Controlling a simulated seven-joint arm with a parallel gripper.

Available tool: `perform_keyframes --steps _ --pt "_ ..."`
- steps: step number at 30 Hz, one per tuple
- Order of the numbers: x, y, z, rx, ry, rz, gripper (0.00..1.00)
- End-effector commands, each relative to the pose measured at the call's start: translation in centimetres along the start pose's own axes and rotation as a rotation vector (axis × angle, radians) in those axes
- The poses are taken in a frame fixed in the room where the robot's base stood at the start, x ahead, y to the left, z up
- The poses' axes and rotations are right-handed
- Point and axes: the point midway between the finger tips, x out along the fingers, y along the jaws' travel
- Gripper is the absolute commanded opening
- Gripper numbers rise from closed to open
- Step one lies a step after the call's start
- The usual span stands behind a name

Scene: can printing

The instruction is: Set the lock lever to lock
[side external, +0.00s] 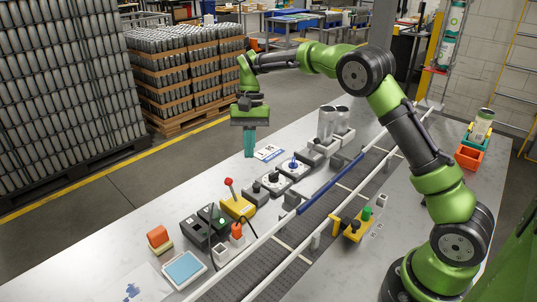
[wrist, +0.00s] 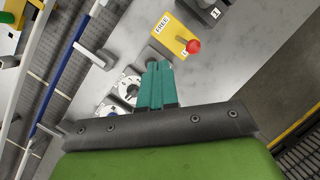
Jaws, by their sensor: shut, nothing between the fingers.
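The lock lever has a yellow base (side external: 237,208) and a thin stem topped by a red knob (side external: 229,182). In the side view the stem tilts to the left. In the wrist view the yellow base (wrist: 170,32) shows a FREE label at one end, and the red knob (wrist: 194,46) appears over the other end, partly covering a second label. My gripper (side external: 249,154) has teal fingers, shut and empty. It hangs above the table, beyond the lever and apart from it. The fingertips (wrist: 160,66) also show in the wrist view, below the lever.
Grey dial units (side external: 274,182) stand in a row beside the lever, with a dark box (side external: 196,228) on its near side. A conveyor (side external: 285,238) with a blue rail (side external: 332,184) runs alongside. Bare table lies left of the row.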

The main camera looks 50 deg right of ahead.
Motion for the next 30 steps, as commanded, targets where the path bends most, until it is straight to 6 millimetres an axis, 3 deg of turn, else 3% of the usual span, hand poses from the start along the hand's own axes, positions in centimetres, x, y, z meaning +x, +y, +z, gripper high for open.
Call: perform_keyframes --steps 9,15,30 --pt "-4.3 -0.9 -1.4 0.0 0.003 -0.001 0.0" --pt "-6.1 -1.3 -1.9 -0.001 0.001 0.003 0.0" --pt "-7.3 -1.5 -2.0 0.002 0.0 -0.001 0.0"
